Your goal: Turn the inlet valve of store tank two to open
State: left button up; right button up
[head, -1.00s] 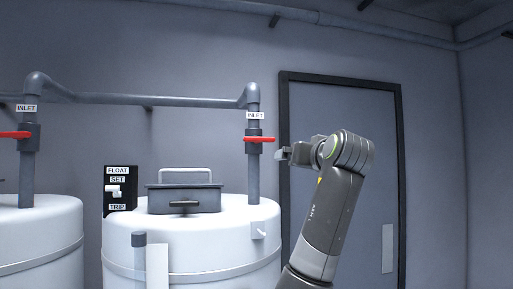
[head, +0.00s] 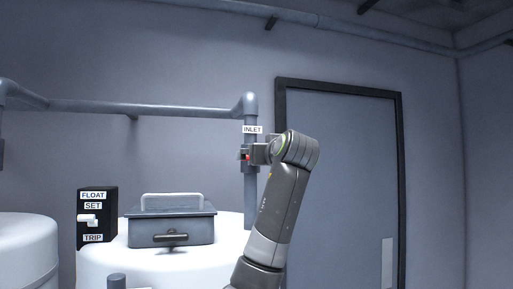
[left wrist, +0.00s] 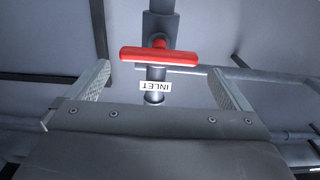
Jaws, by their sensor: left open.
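The inlet valve has a red handle (left wrist: 158,57) lying crosswise to its grey vertical pipe (head: 251,188). In the left wrist view it sits between my open left gripper's fingers (left wrist: 160,70), with a gap on each side. In the head view my left gripper (head: 245,154) is at the valve and hides most of the handle; a bit of red (head: 247,157) shows. An INLET label (head: 252,129) is above the valve. The pipe runs down to a white tank (head: 195,262). No tank number is readable. My right gripper is not in view.
A grey lidded box with a handle (head: 171,228) sits on the tank. A black FLOAT SET/TRIP switch box (head: 97,215) stands at its left. Another white tank (head: 25,250) is at far left. A dark-framed door (head: 345,180) is at right.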

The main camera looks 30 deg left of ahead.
pick_arm(q)
jog(key=p+x, duration=0.1)
jog(key=x, duration=0.1)
jog(key=p+x, duration=0.2)
jog(key=x, duration=0.1)
jog(key=shift+w+a+r, duration=0.1)
jog(key=shift+w+r, duration=0.1)
jog(key=shift+r, duration=0.05)
jog(key=shift+w+a+f, duration=0.15)
jog(key=shift+w+a, duration=0.05)
jog(key=shift+a, duration=0.1)
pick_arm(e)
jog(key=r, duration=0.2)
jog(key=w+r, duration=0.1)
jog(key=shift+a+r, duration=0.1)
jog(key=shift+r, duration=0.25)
pick_arm(q)
jog(key=shift+d, duration=0.1)
jog(key=shift+c, duration=0.4)
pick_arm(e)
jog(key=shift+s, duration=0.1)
pick_arm(q)
jog(key=c, duration=0.6)
jog(key=shift+s, duration=0.1)
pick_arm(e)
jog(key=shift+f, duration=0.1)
